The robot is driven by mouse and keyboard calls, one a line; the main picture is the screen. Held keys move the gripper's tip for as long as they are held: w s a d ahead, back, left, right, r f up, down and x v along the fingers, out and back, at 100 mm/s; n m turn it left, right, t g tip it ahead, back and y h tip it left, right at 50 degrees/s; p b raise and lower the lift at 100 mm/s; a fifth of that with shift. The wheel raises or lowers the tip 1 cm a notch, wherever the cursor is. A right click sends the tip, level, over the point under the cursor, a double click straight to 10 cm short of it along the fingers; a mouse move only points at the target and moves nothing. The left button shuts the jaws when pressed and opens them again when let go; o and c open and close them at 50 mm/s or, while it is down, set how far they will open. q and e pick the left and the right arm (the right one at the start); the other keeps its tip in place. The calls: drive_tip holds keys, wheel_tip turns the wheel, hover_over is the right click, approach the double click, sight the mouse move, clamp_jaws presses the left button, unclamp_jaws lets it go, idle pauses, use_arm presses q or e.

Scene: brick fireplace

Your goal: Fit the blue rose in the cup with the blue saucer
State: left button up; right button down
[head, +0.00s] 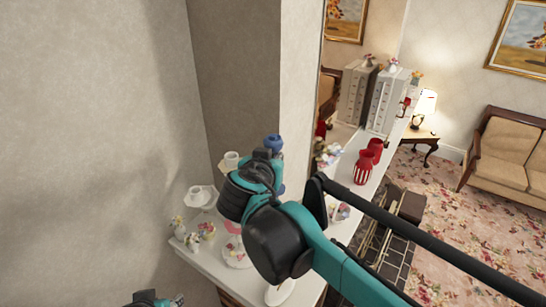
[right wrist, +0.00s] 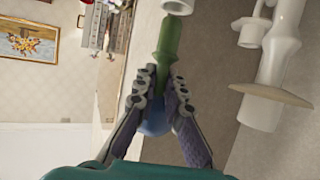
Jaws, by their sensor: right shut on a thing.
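My right gripper (head: 268,158) is above the white mantel shelf in the head view. In the right wrist view its two fingers (right wrist: 163,85) are shut on the blue rose. The blue bloom (right wrist: 155,126) sits between the fingers near the palm, partly hidden. The green stem (right wrist: 168,38) points away from the palm, toward a white cup (right wrist: 178,6) cut off by the top edge. A blue round shape (head: 273,141), likely the bloom, shows above the gripper in the head view. I cannot make out the blue saucer for certain. My left gripper (head: 152,299) is at the bottom edge, mostly cut off.
White cups (head: 199,195) and (head: 231,160) stand on the shelf (head: 205,262) left of my right gripper. Small flower ornaments (head: 207,231) are in front. The wall corner is close behind.

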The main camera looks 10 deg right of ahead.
drive_tip(key=shift+f+b, duration=1.2)
drive_tip(key=shift+f, duration=0.55)
drive_tip(key=c, duration=1.5)
unclamp_jaws()
drive_tip(key=shift+c, duration=0.2)
drive_tip(key=v, duration=1.2)
